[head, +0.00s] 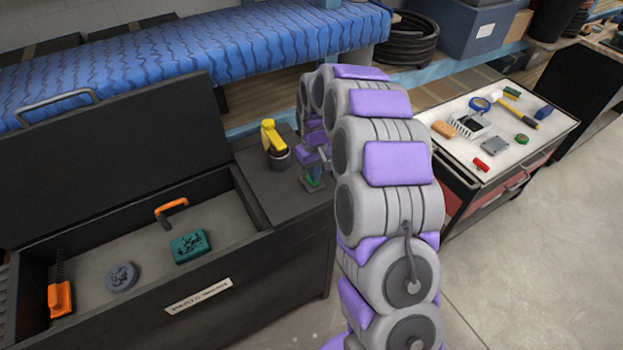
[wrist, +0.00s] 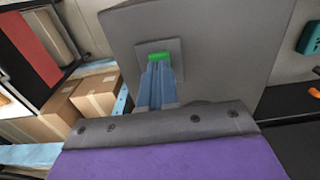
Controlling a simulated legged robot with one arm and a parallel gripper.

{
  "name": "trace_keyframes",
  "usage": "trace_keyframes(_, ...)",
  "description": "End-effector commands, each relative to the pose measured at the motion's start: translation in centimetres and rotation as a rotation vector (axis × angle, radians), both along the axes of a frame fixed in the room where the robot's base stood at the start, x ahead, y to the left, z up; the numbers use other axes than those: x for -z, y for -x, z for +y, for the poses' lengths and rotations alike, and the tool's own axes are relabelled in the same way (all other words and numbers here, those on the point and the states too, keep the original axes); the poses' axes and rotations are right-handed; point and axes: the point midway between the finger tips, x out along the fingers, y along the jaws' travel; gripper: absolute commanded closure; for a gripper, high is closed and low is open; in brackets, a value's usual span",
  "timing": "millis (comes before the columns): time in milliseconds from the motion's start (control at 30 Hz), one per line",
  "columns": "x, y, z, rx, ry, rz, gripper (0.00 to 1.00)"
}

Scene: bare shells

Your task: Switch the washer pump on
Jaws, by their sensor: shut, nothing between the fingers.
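A small grey switch plate with a green rocker (head: 314,184) sits on the dark worktop beside the open chest. In the wrist view the green rocker (wrist: 158,57) shows on its square grey plate (wrist: 176,47), just past my fingertips. My gripper (head: 315,172) is over the switch, pointing down at it. In the wrist view my gripper's blue fingers (wrist: 157,66) are shut together, with nothing between them. The tips overlap the rocker's near edge; I cannot tell if they touch it. Part of the rocker is hidden by the fingers.
A yellow spray bottle (head: 268,134) in a dark cup stands left of my gripper. The open black chest (head: 240,213) holds a teal box (head: 190,246), a grey disc and orange-handled items. A tool cart (head: 500,165) stands right. A blue-covered bench runs behind.

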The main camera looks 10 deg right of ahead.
Motion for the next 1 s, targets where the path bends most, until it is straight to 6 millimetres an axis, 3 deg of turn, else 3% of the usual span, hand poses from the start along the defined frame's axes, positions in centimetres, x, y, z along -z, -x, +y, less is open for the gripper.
trace_keyframes(1000,0.75,0.00,0.00,0.000,0.000,0.001,1.00)
